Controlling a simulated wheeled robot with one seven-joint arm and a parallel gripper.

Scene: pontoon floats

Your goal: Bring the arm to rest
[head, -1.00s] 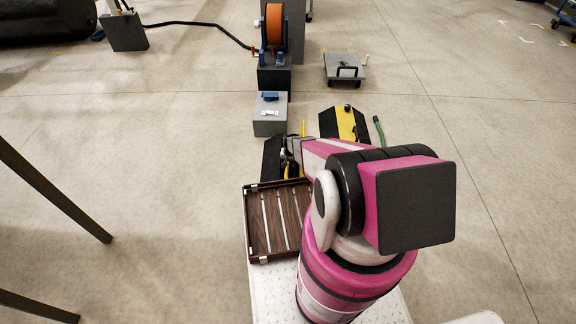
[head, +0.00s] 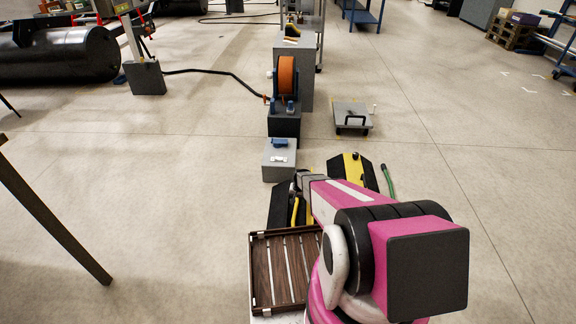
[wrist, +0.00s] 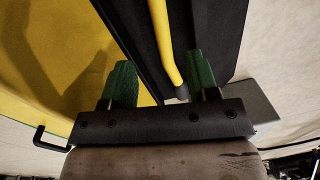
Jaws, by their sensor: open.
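My gripper (wrist: 162,82) shows in the wrist view with its two green fingers apart and nothing clearly held between them. A yellow bar (wrist: 162,40) on a black panel (wrist: 205,35) runs down toward the gap between the fingers; whether it touches them I cannot tell. In the head view my pink and black arm reaches forward from the lower right, and it hides most of the gripper. The arm's far end is beside black and yellow pieces (head: 352,169) on the floor.
A brown slatted tray (head: 255,275) lies left of my arm. A grey box (head: 279,160) and an orange reel (head: 287,75) stand ahead. A dark post (head: 50,215) is at far left. Floor on both sides is open.

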